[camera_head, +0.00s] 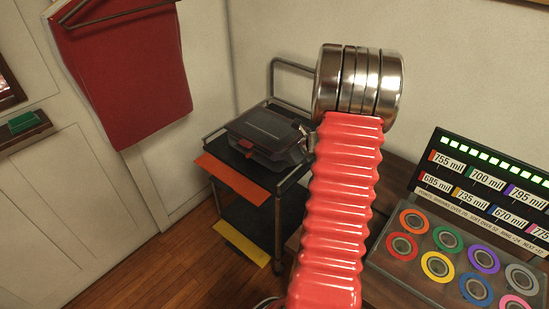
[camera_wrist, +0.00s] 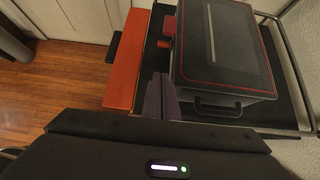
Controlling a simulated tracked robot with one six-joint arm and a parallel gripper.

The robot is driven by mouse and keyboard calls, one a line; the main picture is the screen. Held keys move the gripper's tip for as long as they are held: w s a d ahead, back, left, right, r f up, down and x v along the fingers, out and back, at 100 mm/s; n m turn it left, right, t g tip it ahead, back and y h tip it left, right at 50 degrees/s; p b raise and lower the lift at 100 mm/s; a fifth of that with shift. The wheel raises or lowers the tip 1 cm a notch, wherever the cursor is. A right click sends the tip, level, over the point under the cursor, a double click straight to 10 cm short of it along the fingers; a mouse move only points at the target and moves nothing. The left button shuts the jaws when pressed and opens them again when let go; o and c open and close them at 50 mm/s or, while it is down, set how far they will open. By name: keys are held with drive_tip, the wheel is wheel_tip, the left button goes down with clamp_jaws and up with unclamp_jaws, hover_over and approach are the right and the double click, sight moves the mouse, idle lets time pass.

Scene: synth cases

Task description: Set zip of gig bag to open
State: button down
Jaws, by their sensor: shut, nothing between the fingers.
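The gig bag (camera_head: 268,131) looks like a dark grey box-shaped case lying on the top shelf of a black cart. In the wrist view the bag (camera_wrist: 225,45) shows a red line around its lid, a black handle on its near side and a red piece (camera_wrist: 168,26) at its left side. I cannot tell which part is the zip or how it stands. My gripper (camera_wrist: 161,80) is shut and empty, with its grey fingers just left of the bag's near corner. I cannot tell whether they touch it. In the head view my red ribbed arm hides most of the gripper.
The cart has a metal rail (camera_wrist: 288,70) and an orange flap (camera_head: 232,178) at its front. A panel of coloured rings (camera_head: 455,262) and a lit display (camera_head: 490,185) stand at the right. A red cloth (camera_head: 125,75) hangs at the left. Wooden floor (camera_head: 150,275) is clear in front.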

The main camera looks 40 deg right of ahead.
drive_tip(key=c, duration=2.4)
unclamp_jaws()
drive_tip(key=shift+c, duration=0.2)
